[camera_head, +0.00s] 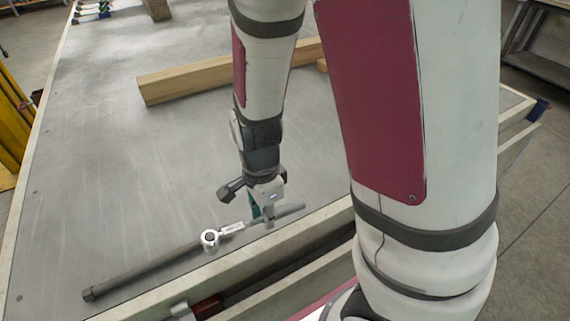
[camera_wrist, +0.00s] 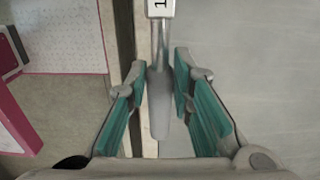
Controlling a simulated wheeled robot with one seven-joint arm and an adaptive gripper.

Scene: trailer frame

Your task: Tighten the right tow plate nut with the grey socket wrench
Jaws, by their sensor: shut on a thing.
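The grey socket wrench (camera_head: 210,238) shows in the head view near the trailer's front edge, its round silver head at left and its handle running to the right. My gripper (camera_head: 262,212) is shut on the handle. In the wrist view, the wrench handle (camera_wrist: 159,95) runs between the teal finger pads of my gripper (camera_wrist: 166,85), with a white label marked 1 at the top; the silver head is out of that view. I cannot make out the right tow plate or its nut in either view.
A long dark bar (camera_head: 135,273) lies on the grey trailer deck (camera_head: 110,190), left of the wrench. A wooden beam (camera_head: 195,80) lies farther back. A red part (camera_head: 207,306) and a silver fitting (camera_head: 180,309) show below the front rail. The deck's middle is clear.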

